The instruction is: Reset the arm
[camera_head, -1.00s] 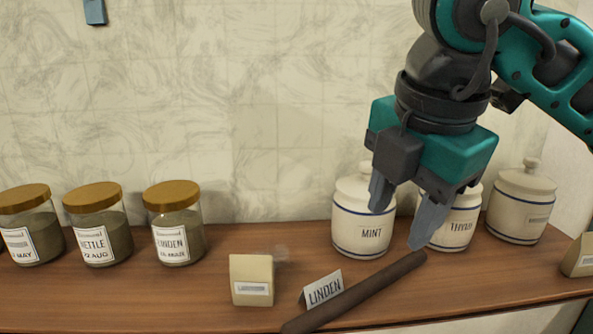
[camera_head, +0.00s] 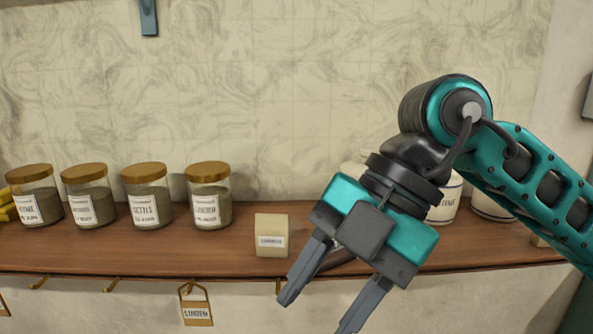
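My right gripper (camera_head: 318,312) is open and empty. It hangs in front of the shelf at the right of centre, with its fingers pointing down and left, apart from each other. Its arm comes in from the right and hides part of the shelf. My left gripper is not in view.
A wooden shelf (camera_head: 130,249) runs across the view. Several glass jars (camera_head: 147,203) with wooden lids stand on its left. A beige block (camera_head: 272,236) stands near the centre. White canisters (camera_head: 443,210) are partly hidden behind my arm. A LINDEN tag (camera_head: 196,306) hangs below the shelf.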

